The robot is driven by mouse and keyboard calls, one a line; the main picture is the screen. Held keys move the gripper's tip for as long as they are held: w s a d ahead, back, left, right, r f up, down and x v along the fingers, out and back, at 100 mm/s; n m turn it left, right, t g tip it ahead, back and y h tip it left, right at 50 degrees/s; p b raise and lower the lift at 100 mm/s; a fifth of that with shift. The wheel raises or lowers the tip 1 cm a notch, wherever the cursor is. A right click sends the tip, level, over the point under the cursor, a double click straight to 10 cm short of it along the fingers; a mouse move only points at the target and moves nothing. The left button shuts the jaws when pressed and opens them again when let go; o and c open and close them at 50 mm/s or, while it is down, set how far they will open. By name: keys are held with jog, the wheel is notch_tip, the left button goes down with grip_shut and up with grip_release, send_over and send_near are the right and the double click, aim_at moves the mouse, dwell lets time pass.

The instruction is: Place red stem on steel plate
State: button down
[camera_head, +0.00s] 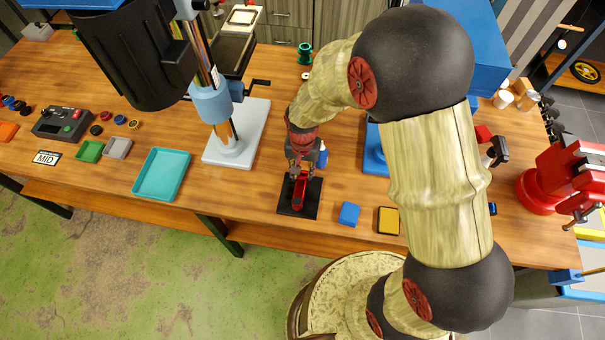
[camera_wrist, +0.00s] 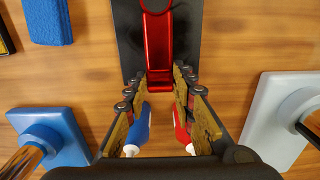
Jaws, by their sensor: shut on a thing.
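The red stem (camera_head: 299,190) is a glossy red bar over a dark flat plate (camera_head: 311,208) near the table's front edge. My gripper (camera_head: 300,172) is above the plate's back part. In the wrist view, the fingertips of my gripper (camera_wrist: 160,84) close on the near end of the red stem (camera_wrist: 158,42). The stem's far part lies over the dark plate (camera_wrist: 128,40), roughly in line with it. I cannot tell whether the stem touches the plate.
A blue-and-white tube (camera_wrist: 139,128) and a red-and-white tube (camera_wrist: 183,128) show between my fingers in the wrist view. A blue block (camera_head: 349,213) and a yellow-topped pad (camera_head: 388,221) lie to the right. A pale stand base (camera_head: 250,125) and a teal tray (camera_head: 161,174) are left.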

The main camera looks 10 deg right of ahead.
jog(key=shift+f, duration=0.65)
jog(key=shift+f, duration=0.1)
jog(key=c, duration=1.5)
grip_release()
jog(key=s+d+r+n+t, duration=0.1)
jog(key=s+d+r, duration=0.2)
jog(key=r, duration=1)
jog(key=s+d+r+n+t, duration=0.1)
jog(key=s+d+r+t, duration=0.15)
jog(key=r, duration=1.15)
jog(key=s+d+r, duration=0.1)
jog(key=s+r, duration=0.1)
jog(key=s, duration=0.1)
jog(key=s+d+r+n+t, duration=0.1)
jog(key=s+d+r, duration=0.1)
jog(key=s+r, duration=0.1)
jog(key=s+d+r+n+t, duration=0.1)
jog(key=s+d+r, duration=0.1)
jog(key=s, duration=0.2)
jog(key=shift+s+r+p, duration=0.35)
jog(key=shift+s, duration=0.05)
jog(key=shift+f, duration=0.1)
